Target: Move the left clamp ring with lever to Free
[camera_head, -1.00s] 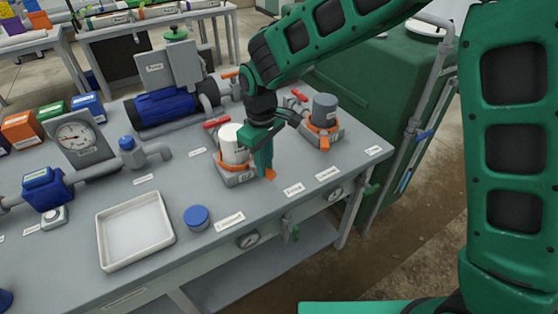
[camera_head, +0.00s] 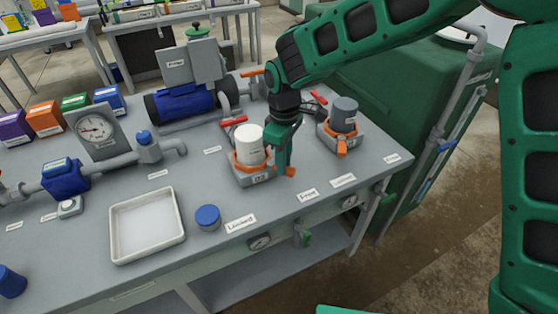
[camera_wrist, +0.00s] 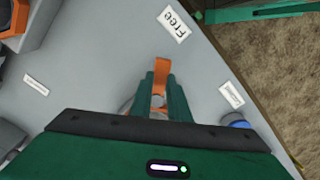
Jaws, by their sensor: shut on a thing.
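The left clamp ring (camera_head: 238,163) is an orange band around the foot of a white canister (camera_head: 250,144) on a grey base. Its orange lever (camera_head: 290,171) sticks out toward the front right. My gripper (camera_head: 282,165) points down beside the canister and is shut on the lever. In the wrist view the lever (camera_wrist: 160,68) shows between the two green fingers of my gripper (camera_wrist: 160,92). A "Free" label (camera_wrist: 172,22) lies on the bench ahead of the lever there. A "Locked" label (camera_head: 240,224) lies at the bench's front. The ring is mostly hidden in the wrist view.
A second, grey canister (camera_head: 343,115) with an orange clamp ring stands to the right, close to my arm. A blue cap (camera_head: 207,217) and a white tray (camera_head: 147,225) are at the front left. Pipes and a blue motor (camera_head: 180,101) stand behind.

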